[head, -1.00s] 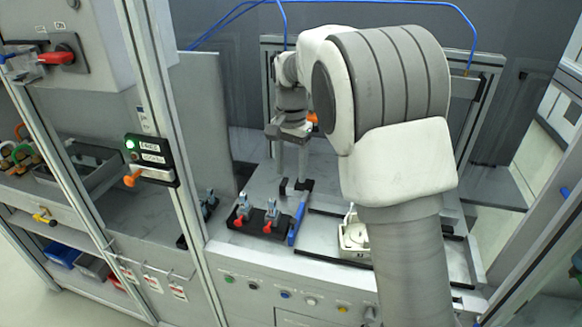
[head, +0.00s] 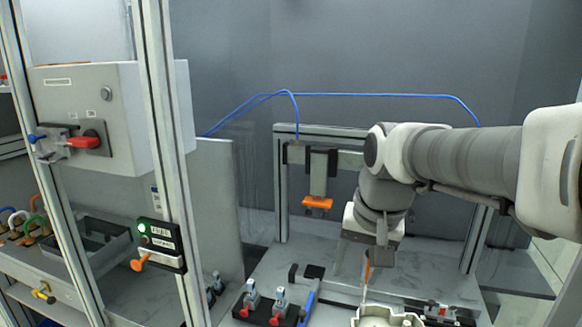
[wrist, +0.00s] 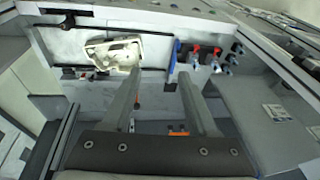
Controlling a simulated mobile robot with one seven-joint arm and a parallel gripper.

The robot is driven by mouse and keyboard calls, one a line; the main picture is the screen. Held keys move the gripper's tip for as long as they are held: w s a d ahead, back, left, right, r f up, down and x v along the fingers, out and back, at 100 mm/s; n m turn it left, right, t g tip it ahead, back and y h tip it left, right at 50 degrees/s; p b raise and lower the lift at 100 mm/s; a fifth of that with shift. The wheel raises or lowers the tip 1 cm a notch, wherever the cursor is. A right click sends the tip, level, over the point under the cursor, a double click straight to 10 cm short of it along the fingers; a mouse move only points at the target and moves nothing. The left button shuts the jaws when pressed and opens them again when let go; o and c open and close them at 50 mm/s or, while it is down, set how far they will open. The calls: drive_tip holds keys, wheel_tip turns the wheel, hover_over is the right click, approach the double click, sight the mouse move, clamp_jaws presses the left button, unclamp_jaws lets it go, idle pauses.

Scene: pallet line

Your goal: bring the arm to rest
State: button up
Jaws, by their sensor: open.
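My arm (head: 460,165) reaches in from the right in the head view, and my gripper (head: 354,272) hangs from it, pointing down above the work surface. In the wrist view the two fingers of my gripper (wrist: 160,80) stand wide apart with nothing between them. A whitish housing (head: 385,317) sits near the gripper at the bottom edge of the head view, partly cut off; it also shows whole in the wrist view (wrist: 115,53), beyond the left finger. I see no contact between them.
A frame (head: 283,185) with a hanging orange-ended tool (head: 317,203) stands behind the gripper. Red-tipped clamps (head: 250,300) and a blue bar (head: 307,304) lie left. An upright post (head: 163,150) and a control box (head: 115,115) stand farther left.

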drive_tip(key=s+d+f+n+t, duration=0.1)
drive_tip(key=s, duration=0.5)
drive_tip(key=s+d+f+n+t, duration=0.1)
drive_tip(key=s+d+n, duration=0.1)
drive_tip(key=s, duration=0.5)
drive_tip(key=shift+s+d+f+t+h, duration=0.15)
drive_tip(key=shift+s+f+t+h, duration=0.15)
drive_tip(key=shift+h, duration=0.1)
